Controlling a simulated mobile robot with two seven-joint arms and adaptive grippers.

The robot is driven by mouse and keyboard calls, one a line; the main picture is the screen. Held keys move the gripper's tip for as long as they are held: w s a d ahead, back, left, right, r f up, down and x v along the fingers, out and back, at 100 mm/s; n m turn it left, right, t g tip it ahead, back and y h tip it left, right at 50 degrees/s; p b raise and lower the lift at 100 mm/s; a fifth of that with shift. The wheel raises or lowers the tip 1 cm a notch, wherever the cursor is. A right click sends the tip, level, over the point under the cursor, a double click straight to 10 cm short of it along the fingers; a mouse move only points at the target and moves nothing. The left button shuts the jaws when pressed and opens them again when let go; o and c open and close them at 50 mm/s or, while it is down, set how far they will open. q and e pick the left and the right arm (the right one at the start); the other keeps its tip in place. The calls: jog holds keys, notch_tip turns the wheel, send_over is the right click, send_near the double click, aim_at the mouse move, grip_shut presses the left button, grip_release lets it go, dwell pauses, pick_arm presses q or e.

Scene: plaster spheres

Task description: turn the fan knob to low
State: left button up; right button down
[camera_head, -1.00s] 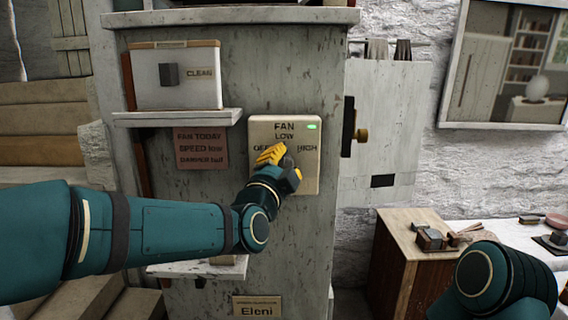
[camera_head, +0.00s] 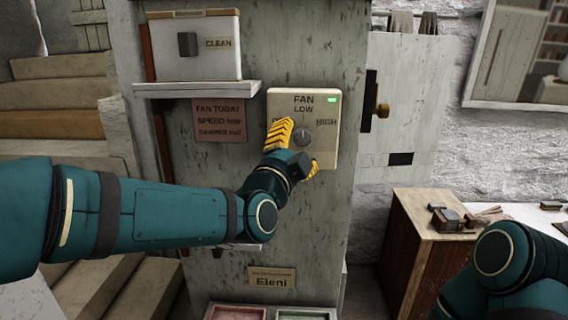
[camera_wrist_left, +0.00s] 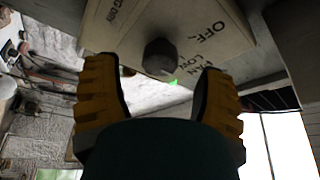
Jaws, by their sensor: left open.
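The fan panel (camera_head: 322,150) is a cream plate on the grey cabinet, marked LOW at the top and HIGH at the right, with a green light lit. Its dark round knob (camera_head: 302,137) shows in the head view with a small mark that seems to point up toward LOW. My left gripper (camera_head: 296,151) is open, its yellow fingers spread on either side of the knob. In the left wrist view the knob (camera_wrist_left: 160,56) stands beyond the open fingertips, apart from them. My right gripper is out of view.
A white box marked CLEAN (camera_head: 195,48) stands on a shelf (camera_head: 195,90) at upper left. A red notice (camera_head: 219,120) reads FAN TODAY, SPEED low. A wooden chest (camera_head: 425,240) stands at lower right.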

pick_arm(q)
jog(key=v, duration=0.8)
jog(key=shift+s, duration=0.2)
notch_tip(320, 180, down, 31)
jog(key=w+a+n+g+y+b, duration=0.1)
jog(key=w+a+n+g+y, duration=0.15)
jog(key=n+g, duration=0.55)
jog(key=s+a+f+n+g, duration=0.2)
jog(key=s+f+n+g, duration=0.2)
jog(key=s+f, duration=0.4)
jog(key=s+a+f+n+g+b, duration=0.1)
jog(key=s+f+n+g, duration=0.4)
jog(key=f, duration=1.2)
jog(key=s+a+n, duration=0.1)
jog(key=s, duration=0.3)
jog(key=shift+f, duration=0.35)
jog(key=shift+y, duration=0.35)
jog(key=c, duration=0.4)
